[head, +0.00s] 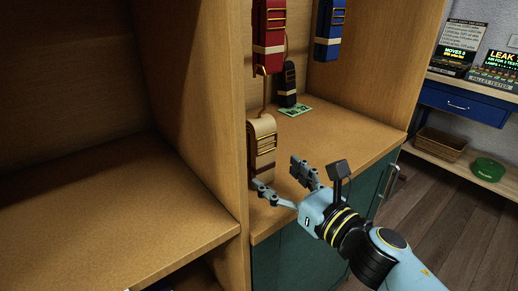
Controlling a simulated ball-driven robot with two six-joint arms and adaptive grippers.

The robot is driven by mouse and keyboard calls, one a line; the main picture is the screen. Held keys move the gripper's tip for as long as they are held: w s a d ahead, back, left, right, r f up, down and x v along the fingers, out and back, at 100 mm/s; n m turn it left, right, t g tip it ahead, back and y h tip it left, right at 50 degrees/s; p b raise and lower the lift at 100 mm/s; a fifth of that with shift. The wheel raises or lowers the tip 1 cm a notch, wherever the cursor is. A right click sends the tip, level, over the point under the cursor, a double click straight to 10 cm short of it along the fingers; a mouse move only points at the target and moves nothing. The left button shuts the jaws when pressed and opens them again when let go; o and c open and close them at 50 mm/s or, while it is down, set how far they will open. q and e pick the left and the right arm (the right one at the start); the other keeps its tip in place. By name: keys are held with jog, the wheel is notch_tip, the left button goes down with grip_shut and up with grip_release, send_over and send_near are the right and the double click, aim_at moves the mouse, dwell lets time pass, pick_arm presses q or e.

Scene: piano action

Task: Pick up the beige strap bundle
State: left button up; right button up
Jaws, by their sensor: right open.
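The beige strap bundle (262,136) is on the left side of the right-hand cabinet bay, close to the wooden divider. It has brass-coloured bars on its front and a pale band near its lower part. My right gripper (277,178) is open just below and to the right of the bundle, with its fingers spread and nothing between them. One finger points toward the bundle's lower end; I cannot tell whether it touches. The left gripper is not in view.
A red strap bundle (269,35) and a blue one (329,30) hang above. A black bundle (287,85) is behind, near a green card (294,109) on the wooden shelf (350,145). The wooden divider (215,100) stands close on the left. The left bay's shelf (100,220) is bare.

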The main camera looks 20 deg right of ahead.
aim_at(266, 163)
jog(key=shift+x, duration=1.2)
jog(key=x, duration=0.3)
jog(key=p+x, duration=0.1)
jog(key=x, duration=0.1)
jog(key=shift+w+d+f, duration=0.1)
jog(key=shift+w+d, duration=0.1)
jog(key=shift+w, duration=0.1)
jog(key=c, duration=1.4)
